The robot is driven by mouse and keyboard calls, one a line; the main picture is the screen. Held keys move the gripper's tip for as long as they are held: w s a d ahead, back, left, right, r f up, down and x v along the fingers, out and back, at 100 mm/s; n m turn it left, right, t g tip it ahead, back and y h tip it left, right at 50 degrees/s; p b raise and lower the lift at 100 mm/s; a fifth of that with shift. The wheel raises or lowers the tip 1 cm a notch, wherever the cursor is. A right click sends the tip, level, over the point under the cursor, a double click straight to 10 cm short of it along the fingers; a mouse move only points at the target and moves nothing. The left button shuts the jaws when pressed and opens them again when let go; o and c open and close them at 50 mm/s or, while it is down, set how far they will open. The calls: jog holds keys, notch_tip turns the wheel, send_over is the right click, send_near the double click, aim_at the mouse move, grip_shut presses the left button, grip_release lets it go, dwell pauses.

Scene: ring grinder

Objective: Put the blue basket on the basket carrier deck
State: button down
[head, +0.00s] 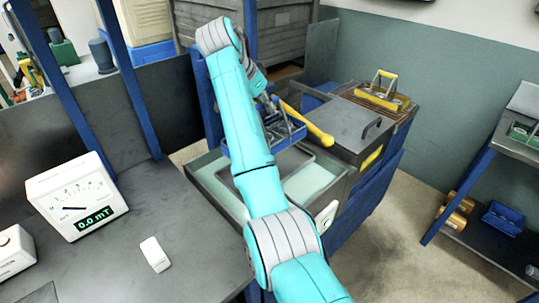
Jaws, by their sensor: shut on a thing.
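The blue basket (290,139) is in the middle of the head view, above an open tank of pale green liquid. My gripper (272,100) is at its upper side, partly hidden behind my teal arm, and is shut on the basket. My arm hides the basket's left part, and I cannot tell how far it hangs above the tank. I cannot identify the basket carrier deck for certain. A slatted brown deck (400,114) at the tank's back right bears a yellow-handled holder (383,91).
A yellow bar (315,130) lies close to the basket's right. A grey lid with a handle (345,128) covers the tank unit's right part. A bench with a dial meter (77,197) stands at left. A rack at right holds a blue bin (503,217). Floor between is clear.

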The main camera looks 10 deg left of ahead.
jog(key=shift+w, duration=0.35)
jog(key=shift+w+f, duration=0.1)
jog(key=shift+f, duration=4.9)
jog(key=c, duration=1.1)
grip_release()
